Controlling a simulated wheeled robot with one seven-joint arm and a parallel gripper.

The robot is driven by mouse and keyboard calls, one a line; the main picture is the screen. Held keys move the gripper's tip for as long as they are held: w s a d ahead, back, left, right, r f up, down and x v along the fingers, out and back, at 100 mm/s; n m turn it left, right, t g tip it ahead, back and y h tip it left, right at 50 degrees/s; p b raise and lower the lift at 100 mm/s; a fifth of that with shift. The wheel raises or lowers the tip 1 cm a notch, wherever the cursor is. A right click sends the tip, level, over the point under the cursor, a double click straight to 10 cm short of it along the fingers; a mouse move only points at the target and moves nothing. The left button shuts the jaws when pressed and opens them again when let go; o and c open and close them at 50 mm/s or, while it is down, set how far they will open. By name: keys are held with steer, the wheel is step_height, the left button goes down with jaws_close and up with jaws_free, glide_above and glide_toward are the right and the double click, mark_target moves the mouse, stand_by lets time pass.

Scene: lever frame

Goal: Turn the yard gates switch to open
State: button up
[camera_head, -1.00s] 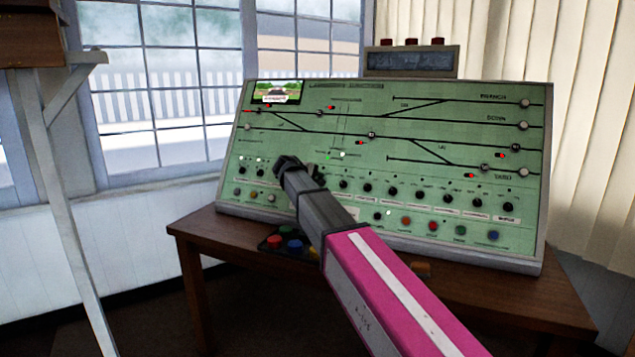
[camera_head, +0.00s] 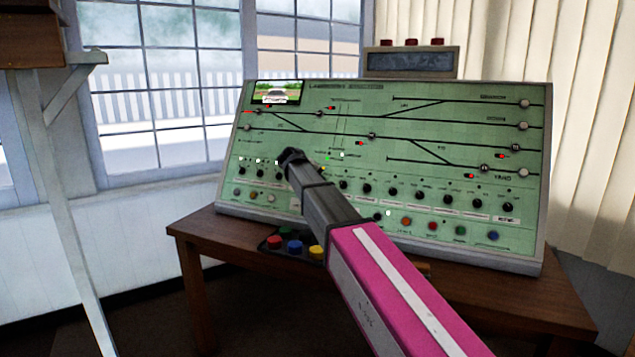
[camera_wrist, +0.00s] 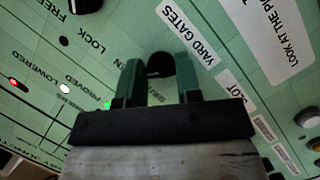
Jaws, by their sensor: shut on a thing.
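The yard gates switch is a round black knob (camera_wrist: 160,65) beside the white YARD GATES label (camera_wrist: 191,36) in the wrist view. My gripper (camera_wrist: 158,75) is shut on this knob, with one finger on either side of it. The fingers partly cover the print around it, so I cannot tell which position the knob points to. In the head view my gripper (camera_head: 290,157) reaches the lower left part of the sloping green control panel (camera_head: 465,135) and hides the knob there.
Another black knob marked LOCK and FREE (camera_wrist: 85,5) is close by. A row of black knobs (camera_head: 392,191) and coloured buttons (camera_head: 433,226) run along the panel. The panel stands on a wooden table (camera_head: 190,224). A small box with coloured buttons (camera_head: 291,246) lies in front.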

stand_by(0.3)
steer(key=o, duration=0.9)
steer(key=v, duration=1)
steer(key=shift+s+a+r, duration=0.15)
steer(key=shift+s+r, duration=0.1)
steer(key=shift+r, duration=0.05)
